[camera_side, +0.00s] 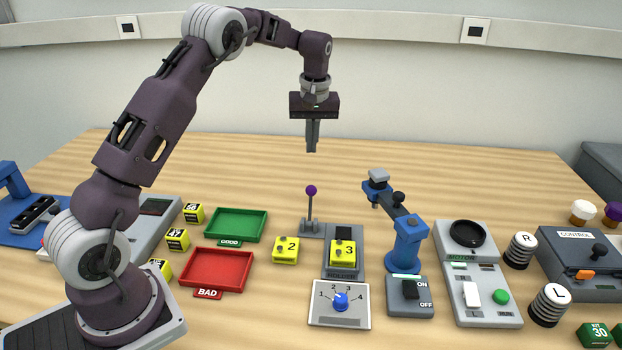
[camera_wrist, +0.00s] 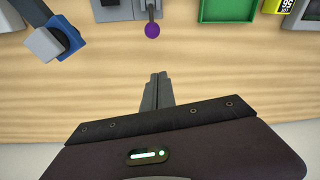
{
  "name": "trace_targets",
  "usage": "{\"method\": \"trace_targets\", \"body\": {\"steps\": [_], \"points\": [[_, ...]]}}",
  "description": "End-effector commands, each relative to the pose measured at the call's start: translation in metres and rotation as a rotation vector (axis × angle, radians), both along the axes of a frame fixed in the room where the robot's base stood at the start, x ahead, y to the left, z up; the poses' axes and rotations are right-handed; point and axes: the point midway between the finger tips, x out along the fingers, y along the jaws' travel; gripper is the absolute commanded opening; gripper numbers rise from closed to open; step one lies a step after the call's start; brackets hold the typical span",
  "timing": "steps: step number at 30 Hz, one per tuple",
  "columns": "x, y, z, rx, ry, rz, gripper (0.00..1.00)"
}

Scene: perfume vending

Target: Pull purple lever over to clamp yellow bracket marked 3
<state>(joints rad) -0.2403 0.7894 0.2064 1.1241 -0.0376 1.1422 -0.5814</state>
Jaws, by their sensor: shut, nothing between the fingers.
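The purple lever (camera_side: 311,191) is a grey stalk with a purple ball knob, standing upright at the back of the grey holder. In the wrist view its purple knob (camera_wrist: 152,30) is near the top, beyond my fingertips. The yellow bracket marked 3 (camera_side: 343,254) sits in the grey holder (camera_side: 343,273), in front and to the right of the lever. My gripper (camera_side: 312,150) is shut and empty, pointing down, high above the table behind the lever. It also shows in the wrist view (camera_wrist: 159,76), apart from the knob.
A blue swing arm (camera_side: 405,235) stands right of the holder. A yellow bracket marked 2 (camera_side: 285,248) lies to the left, beside green (camera_side: 235,225) and red (camera_side: 215,268) trays. A dial plate (camera_side: 341,305) and an on/off switch (camera_side: 410,297) are in front. The table behind the lever is clear.

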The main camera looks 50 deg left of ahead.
Motion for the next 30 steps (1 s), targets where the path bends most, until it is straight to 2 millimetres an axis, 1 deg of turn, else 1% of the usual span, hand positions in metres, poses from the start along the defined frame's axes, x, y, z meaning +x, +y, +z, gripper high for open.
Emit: {"method": "trace_targets", "body": {"steps": [5,8,11,21,24,27,30], "points": [[0.000,0.000,-0.001,0.000,-0.001,-0.002,0.00],[0.000,0.001,-0.009,-0.001,0.000,-0.002,0.00],[0.000,0.003,-0.027,-0.002,0.003,-0.002,0.00],[0.004,0.013,-0.101,-0.001,0.002,-0.003,0.00],[-0.005,-0.002,-0.094,-0.001,-0.002,-0.005,0.00],[-0.012,-0.012,-0.092,-0.001,-0.001,-0.005,0.00],[-0.016,-0.018,-0.091,0.000,-0.002,-0.004,0.00]]}}
